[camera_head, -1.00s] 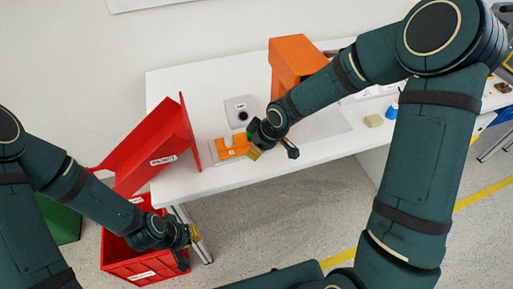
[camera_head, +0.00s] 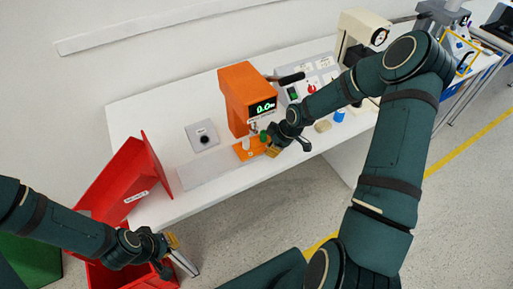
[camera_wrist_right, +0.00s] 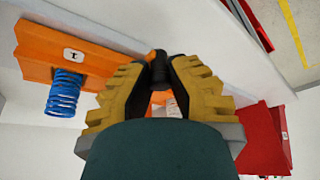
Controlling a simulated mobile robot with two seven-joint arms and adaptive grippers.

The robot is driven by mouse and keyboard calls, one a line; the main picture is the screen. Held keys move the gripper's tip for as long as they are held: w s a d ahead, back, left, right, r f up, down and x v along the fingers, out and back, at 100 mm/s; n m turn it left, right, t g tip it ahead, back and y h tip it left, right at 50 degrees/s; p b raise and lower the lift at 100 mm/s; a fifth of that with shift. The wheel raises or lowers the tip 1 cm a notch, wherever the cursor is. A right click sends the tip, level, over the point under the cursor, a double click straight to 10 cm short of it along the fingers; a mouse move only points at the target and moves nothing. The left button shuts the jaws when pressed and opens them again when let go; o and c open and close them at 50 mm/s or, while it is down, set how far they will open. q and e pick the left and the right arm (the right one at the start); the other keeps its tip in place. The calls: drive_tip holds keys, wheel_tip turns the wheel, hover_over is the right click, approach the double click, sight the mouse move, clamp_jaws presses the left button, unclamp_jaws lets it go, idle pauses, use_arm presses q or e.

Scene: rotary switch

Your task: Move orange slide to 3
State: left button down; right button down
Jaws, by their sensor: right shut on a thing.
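The orange slide (camera_head: 247,151) sits at the right part of the pale grey rail (camera_head: 200,180), just below the orange machine with its green display (camera_head: 263,107). A white cylinder and a green piece stand on it. My right gripper (camera_head: 272,146) is at the slide's right side. My right fingers (camera_wrist_right: 158,82) are shut around a dark knob (camera_wrist_right: 157,64). My left gripper (camera_head: 170,242) is over the red bin; its jaws are too small to judge.
A tilted red bin (camera_head: 115,180) is at the table's left end, with another red bin (camera_head: 105,278) below. A control panel (camera_head: 312,75) and blue-white piece (camera_head: 339,115) are right of the machine.

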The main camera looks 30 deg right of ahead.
drive_tip(key=shift+w+d+p, duration=0.15)
drive_tip(key=shift+d+p, duration=0.35)
drive_tip(key=shift+d, duration=1.15)
drive_tip(key=c, duration=1.1)
unclamp_jaws()
drive_tip(key=shift+w+d, duration=0.1)
drive_tip(key=v, duration=1.2)
drive_tip(key=shift+f, duration=0.1)
